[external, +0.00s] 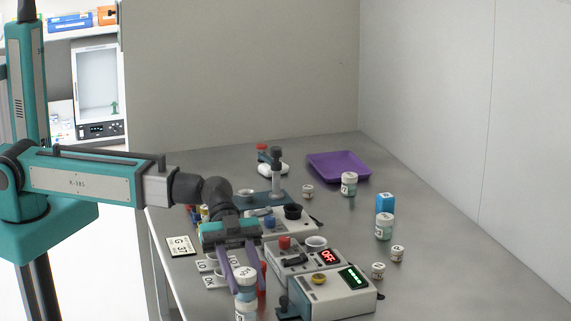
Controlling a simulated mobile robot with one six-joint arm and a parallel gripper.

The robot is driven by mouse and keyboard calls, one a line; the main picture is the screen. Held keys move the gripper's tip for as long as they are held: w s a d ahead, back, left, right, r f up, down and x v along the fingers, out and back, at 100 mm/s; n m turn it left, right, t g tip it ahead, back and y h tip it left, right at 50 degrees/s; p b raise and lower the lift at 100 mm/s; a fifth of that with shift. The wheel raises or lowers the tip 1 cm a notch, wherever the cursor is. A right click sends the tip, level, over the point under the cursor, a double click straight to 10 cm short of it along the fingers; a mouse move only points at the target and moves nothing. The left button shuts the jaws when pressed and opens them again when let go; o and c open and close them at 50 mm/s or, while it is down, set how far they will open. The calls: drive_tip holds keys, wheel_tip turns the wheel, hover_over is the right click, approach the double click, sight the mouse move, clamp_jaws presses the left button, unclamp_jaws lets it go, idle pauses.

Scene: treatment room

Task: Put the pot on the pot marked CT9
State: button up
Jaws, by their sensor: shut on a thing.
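My gripper (248,282) points down at the front of the table, its purple fingers shut on a pot (244,273) with a white lid and a marking too small to read. A second white-lidded pot (246,312) shows directly below the held one and is cut by the picture's lower edge. The two line up in the external view; whether they touch I cannot tell. More white-lidded pots stand to the right, one at the back (348,184) and one nearer (384,227). I cannot read CT9 on any pot.
Two instrument boxes, one showing OFF (304,260) and one with a green display (338,292), stand close right of my gripper. The right side of the table is clear.

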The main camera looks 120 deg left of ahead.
drive_tip(key=shift+f+b, duration=0.3)
drive_tip(key=shift+b, duration=0.05)
drive_tip(key=o, duration=1)
drive_tip(key=shift+o, duration=0.2)
drive_tip(key=shift+r+p, duration=0.25)
drive_tip(key=shift+p, duration=0.1)
drive_tip(key=b+v, duration=0.5)
drive_tip(key=v, duration=0.7)
